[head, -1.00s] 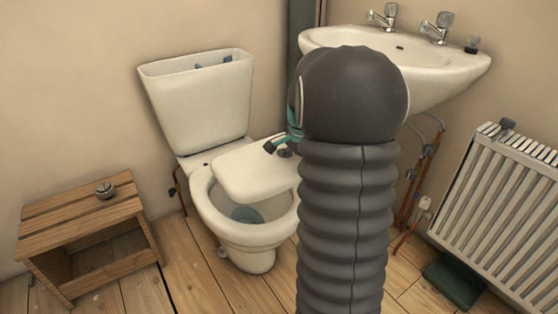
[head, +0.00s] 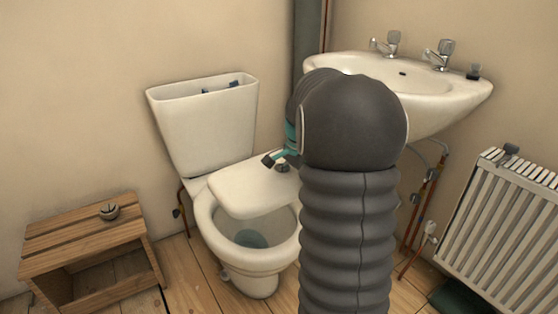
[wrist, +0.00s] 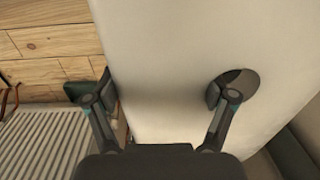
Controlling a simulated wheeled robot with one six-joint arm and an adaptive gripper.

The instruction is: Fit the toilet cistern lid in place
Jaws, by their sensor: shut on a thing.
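The white cistern lid (head: 240,190) is a flat slab held above the toilet bowl, in front of the cistern. In the wrist view the lid (wrist: 165,45) fills the middle, with a dark round spot, seemingly a hole, by the right finger. My gripper (head: 275,162) is shut on the lid at its right side, partly hidden by my arm; in the wrist view its fingers (wrist: 160,92) sit either side of the lid's near part. The cistern (head: 208,130) stands against the wall with its top open and dark fittings inside. The toilet bowl (head: 258,262) is below the lid.
A wooden stool (head: 75,235) stands at left with a small round metal piece (head: 108,211) on top. A washbasin (head: 440,95) with taps is at right behind my arm. Pipes (head: 422,205) and a radiator (head: 500,230) are at right.

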